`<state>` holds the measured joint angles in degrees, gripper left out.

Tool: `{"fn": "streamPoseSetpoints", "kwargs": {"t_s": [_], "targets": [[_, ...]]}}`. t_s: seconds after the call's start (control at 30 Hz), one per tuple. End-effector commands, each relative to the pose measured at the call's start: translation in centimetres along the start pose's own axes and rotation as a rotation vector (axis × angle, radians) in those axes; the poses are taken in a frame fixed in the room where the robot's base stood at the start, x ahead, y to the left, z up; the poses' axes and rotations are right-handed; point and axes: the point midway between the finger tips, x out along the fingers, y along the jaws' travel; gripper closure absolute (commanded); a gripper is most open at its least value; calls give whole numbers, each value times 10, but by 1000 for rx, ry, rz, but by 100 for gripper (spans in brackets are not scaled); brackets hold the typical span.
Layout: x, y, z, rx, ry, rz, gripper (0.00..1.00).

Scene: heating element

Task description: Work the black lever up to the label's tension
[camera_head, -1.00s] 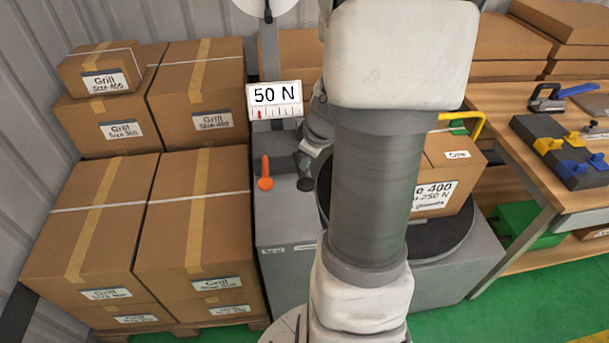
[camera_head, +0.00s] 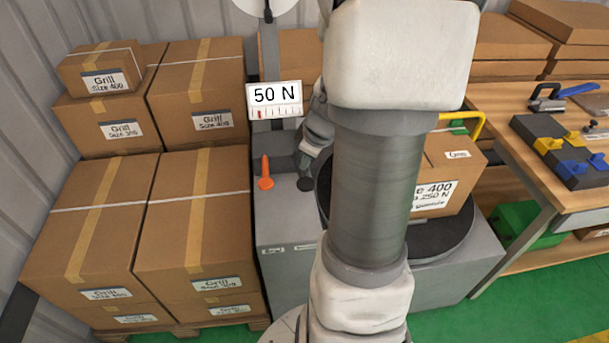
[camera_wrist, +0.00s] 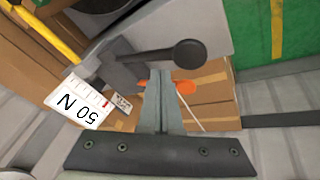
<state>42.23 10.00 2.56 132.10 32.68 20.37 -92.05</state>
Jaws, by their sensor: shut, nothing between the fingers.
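The black lever (camera_wrist: 150,55) with its round knob (camera_wrist: 190,53) shows in the wrist view, just beyond my fingertips. In the head view its dark knob (camera_head: 305,184) shows beside my arm, right of the orange lever (camera_head: 265,172). My gripper (camera_wrist: 158,76) is shut and empty, with the orange lever's end (camera_wrist: 186,88) behind it; I cannot tell whether it touches the black lever. The box label (camera_head: 432,196) reads Size 400 and 250 N.
The labelled carton (camera_head: 455,165) sits on a black turntable (camera_head: 445,238), partly behind my arm. Stacked cartons (camera_head: 190,215) stand close on the left. A workbench (camera_head: 500,108) with clamps and blocks is at the right. Green floor (camera_head: 500,315) is clear in front.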

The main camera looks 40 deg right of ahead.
Motion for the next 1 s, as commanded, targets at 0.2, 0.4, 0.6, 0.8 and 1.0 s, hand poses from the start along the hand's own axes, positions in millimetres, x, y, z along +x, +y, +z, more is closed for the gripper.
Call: {"fn": "streamPoseSetpoints", "kwargs": {"t_s": [0.2, 0.4, 0.6, 0.8, 1.0], "targets": [[6, -3, 3, 0, 0, 1, 100], [6, -4, 4, 0, 0, 0, 100], [6, -4, 4, 0, 0, 0, 100], [7, -5, 5, 0, 0, 0, 100], [8, -6, 6, 0, 0, 0, 100]]}}
